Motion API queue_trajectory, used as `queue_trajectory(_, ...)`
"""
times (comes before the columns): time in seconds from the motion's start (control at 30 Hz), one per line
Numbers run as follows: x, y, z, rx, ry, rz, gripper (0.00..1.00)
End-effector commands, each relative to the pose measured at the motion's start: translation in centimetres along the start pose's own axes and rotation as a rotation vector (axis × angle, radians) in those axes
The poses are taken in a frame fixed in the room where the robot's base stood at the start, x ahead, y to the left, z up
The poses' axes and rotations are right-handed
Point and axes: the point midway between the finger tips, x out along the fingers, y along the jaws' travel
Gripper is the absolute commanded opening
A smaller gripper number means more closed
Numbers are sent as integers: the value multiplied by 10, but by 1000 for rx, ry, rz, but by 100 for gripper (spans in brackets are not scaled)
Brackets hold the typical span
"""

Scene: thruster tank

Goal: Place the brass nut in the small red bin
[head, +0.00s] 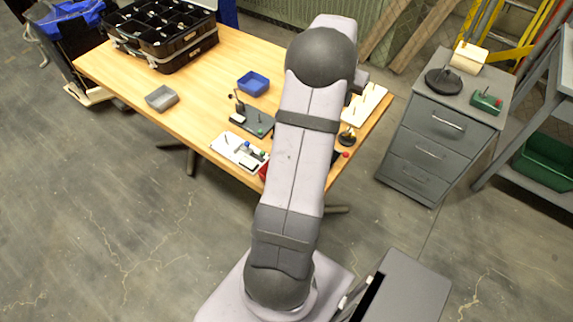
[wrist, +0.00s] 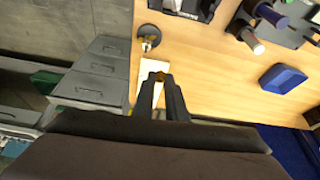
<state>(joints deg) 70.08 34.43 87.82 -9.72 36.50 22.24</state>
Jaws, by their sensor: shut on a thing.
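My gripper (wrist: 162,80) shows in the wrist view with its two dark fingers close together, over a pale board at the table edge. A small yellowish thing (wrist: 157,95), which looks like the brass nut, is between the fingers; its shape is mostly hidden. In the head view my own arm hides the gripper and the nut. A sliver of red (head: 263,172) shows beside my arm at the table's near edge; it may be the small red bin, mostly hidden. I see no red bin in the wrist view.
The wooden table (head: 200,80) holds a blue bin (head: 253,83), a grey bin (head: 162,98), a black organizer case (head: 160,35), a pale pegged board (head: 365,103) and a round black stand (head: 347,138). A grey drawer cabinet (head: 440,130) stands at right.

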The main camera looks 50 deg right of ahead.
Motion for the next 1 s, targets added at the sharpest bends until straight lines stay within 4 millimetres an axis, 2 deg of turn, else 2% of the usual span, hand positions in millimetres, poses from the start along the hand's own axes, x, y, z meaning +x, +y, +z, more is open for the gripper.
queue_trajectory(0.03, -3, -17, 7, -34, 0, -15, 0)
queue_trajectory(0.27, -21, -102, 55, -229, -4, -99, 0)
queue_trajectory(0.4, -36, -154, 98, -369, -7, -156, 0)
queue_trajectory(0.6, -63, -217, 169, -572, -8, -242, 0)
queue_trajectory(0.67, -72, -232, 192, -634, -9, -267, 0)
queue_trajectory(0.8, -93, -261, 251, -782, -10, -327, 0)
queue_trajectory(0.9, -107, -274, 288, -876, -9, -365, 0)
queue_trajectory(1.0, -117, -281, 317, -946, -7, -393, 0)
